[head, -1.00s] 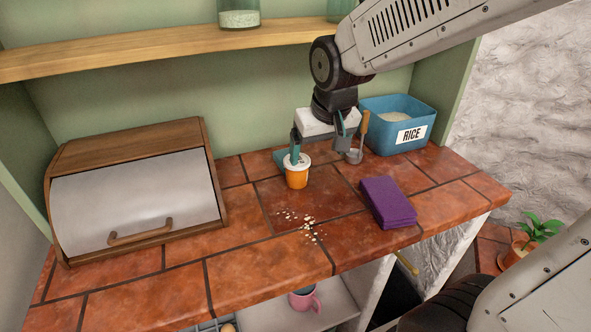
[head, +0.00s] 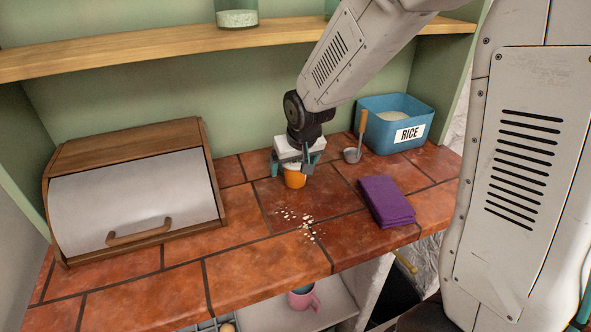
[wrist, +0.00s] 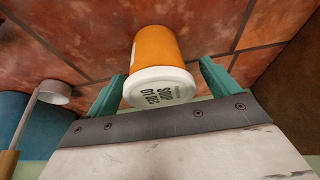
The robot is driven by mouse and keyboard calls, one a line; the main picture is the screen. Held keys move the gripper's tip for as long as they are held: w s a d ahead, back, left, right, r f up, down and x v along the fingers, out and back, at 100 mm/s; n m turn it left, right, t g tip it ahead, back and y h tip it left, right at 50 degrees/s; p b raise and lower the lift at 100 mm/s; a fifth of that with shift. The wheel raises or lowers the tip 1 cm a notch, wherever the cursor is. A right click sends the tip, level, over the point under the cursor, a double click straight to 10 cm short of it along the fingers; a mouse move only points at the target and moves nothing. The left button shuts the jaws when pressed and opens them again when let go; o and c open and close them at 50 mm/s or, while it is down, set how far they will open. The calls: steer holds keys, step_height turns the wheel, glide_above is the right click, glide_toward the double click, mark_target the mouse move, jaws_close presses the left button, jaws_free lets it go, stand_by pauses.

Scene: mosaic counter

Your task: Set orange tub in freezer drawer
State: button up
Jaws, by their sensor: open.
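The orange tub (head: 294,179) stands on the tiled counter, with its white lid mostly hidden by my gripper in the head view. My gripper (head: 293,170) is at the tub from behind and above. Its two teal fingers are apart, one on each side of the lid, and the gripper (wrist: 160,88) is open. The freezer drawer cannot be made out with certainty; an open dark space with a brass handle (head: 404,262) shows below the counter's right part.
A purple folded cloth (head: 386,201) and scattered grains (head: 300,220) lie near the tub. A metal scoop (head: 354,152) and blue rice bin (head: 396,122) stand behind right. A wooden bread box (head: 135,190) is left. A shelf (head: 150,56) hangs above. A pink mug (head: 304,298) sits below.

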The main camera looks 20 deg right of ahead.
steer(key=c, duration=1.3)
steer(key=shift+o, duration=0.2)
steer(key=shift+r, duration=0.15)
